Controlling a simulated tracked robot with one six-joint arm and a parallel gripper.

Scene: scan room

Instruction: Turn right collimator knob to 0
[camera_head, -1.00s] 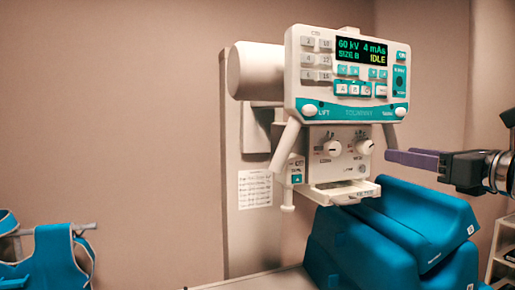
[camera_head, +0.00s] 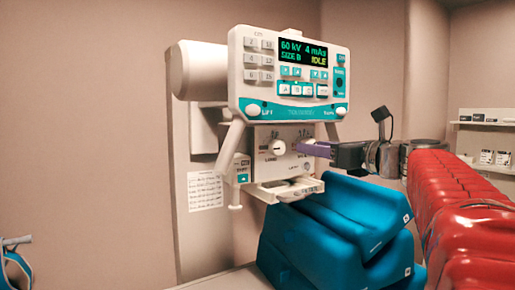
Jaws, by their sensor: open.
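The X-ray head (camera_head: 288,75) stands at the centre, with a lit display (camera_head: 303,51) reading 60 kV, 4 mAs, SIZE B, IDLE. Below it is the collimator panel (camera_head: 262,165). The left collimator knob (camera_head: 278,148) is in plain view. The right collimator knob (camera_head: 305,143) is partly covered by my gripper, and its setting cannot be read. My gripper (camera_head: 298,148) comes in from the right with its purple fingers at the right knob. It is open, and whether its fingers touch the knob or sit around it cannot be told.
A tray (camera_head: 290,190) juts out under the panel. Blue padded blocks (camera_head: 340,222) fill the space below my gripper. White shelves (camera_head: 490,140) stand at the right, and a printed sheet (camera_head: 205,190) hangs on the column.

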